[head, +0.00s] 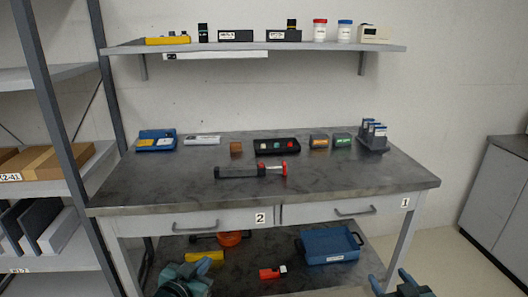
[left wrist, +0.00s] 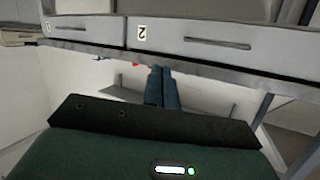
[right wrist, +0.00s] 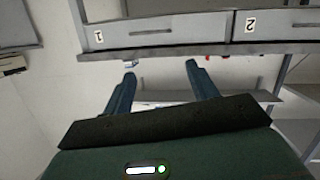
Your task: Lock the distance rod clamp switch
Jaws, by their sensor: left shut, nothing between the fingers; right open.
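A black tool with a red end (head: 250,170), which looks like a rod clamp, lies across the front middle of the workbench top. Its switch is too small to make out, so I cannot tell its setting. My left gripper (head: 190,272) is low in front of the bench, well below and apart from the tool; its blue fingers (left wrist: 162,72) are shut together and empty. My right gripper (head: 390,277) is low at the front right, also apart from the tool; its fingers (right wrist: 160,72) are spread and empty.
The workbench (head: 340,182) has two drawers in front. A black tray (head: 278,153) with coloured parts, small boxes and a blue case (head: 157,140) line its back. A lower shelf holds a blue bin (head: 330,244). Shelving (head: 75,180) stands left; the bench's front corners are clear.

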